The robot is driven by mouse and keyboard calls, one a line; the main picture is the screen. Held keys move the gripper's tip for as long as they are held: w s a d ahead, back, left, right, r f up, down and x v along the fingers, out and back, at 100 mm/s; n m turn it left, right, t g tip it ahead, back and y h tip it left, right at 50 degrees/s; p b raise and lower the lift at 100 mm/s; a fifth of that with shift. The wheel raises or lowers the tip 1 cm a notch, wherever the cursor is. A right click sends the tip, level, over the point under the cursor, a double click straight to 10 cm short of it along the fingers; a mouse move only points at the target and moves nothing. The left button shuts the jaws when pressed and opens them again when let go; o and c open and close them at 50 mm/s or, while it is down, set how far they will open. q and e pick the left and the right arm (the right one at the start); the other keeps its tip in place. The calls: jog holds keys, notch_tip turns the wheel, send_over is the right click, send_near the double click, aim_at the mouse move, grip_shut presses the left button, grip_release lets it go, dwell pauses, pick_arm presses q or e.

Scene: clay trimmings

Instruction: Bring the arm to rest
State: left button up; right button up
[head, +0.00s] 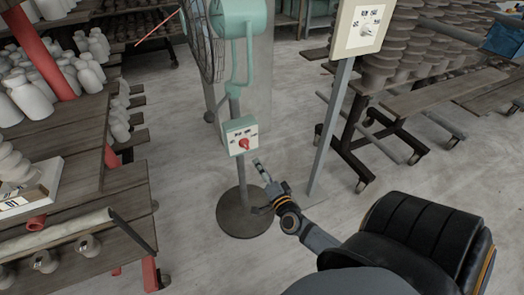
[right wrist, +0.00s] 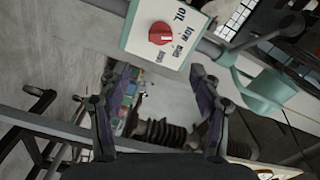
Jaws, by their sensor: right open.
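My right gripper (head: 257,186) reaches in from the lower right in the head view, low beside the pole of a green standing fan (head: 234,20). Its two fingers are spread apart with nothing between them, as the right wrist view (right wrist: 160,74) also shows. The fan's control box (head: 241,136) has a red knob (head: 243,144), just above and left of the gripper. In the right wrist view the red knob (right wrist: 160,33) lies beyond the fingertips, apart from them. My left gripper is not in view.
A second panel (head: 361,28) on a grey post (head: 330,125) stands right of the fan. A wheeled rack with stacked clay pieces (head: 400,65) is at the upper right. Wooden shelves with white jars (head: 28,100) fill the left. The floor (head: 440,165) at right is clear.

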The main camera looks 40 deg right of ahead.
jog(key=shift+f, duration=0.1)
jog(key=s+a+f+n+g+y, duration=0.15)
jog(key=s+f+n+g, duration=0.35)
jog(key=f, duration=0.6)
jog(key=s+a+f+n+g+y, duration=0.1)
jog(key=s+a+f+n+g, duration=0.15)
jog(key=s+f, duration=0.65)
jog(key=s+a+f+n+g+y, duration=0.25)
jog(key=f+n, duration=0.25)
jog(key=f, duration=0.9)
jog(key=s+f+n+g+h+p, duration=0.2)
jog(key=s+f+n+g, duration=0.3)
jog(key=s, duration=1)
pick_arm(q)
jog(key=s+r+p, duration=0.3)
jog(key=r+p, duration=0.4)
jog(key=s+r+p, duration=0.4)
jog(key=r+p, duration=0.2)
jog(key=p, duration=0.2)
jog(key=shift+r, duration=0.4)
pick_arm(e)
jog(key=s+r+g, duration=0.1)
jog(key=s+r, duration=0.5)
jog(key=r, duration=0.5)
jog(key=shift+r+m+y, duration=0.15)
jog(key=shift+m+y, duration=0.15)
jog(key=shift+m, duration=0.15)
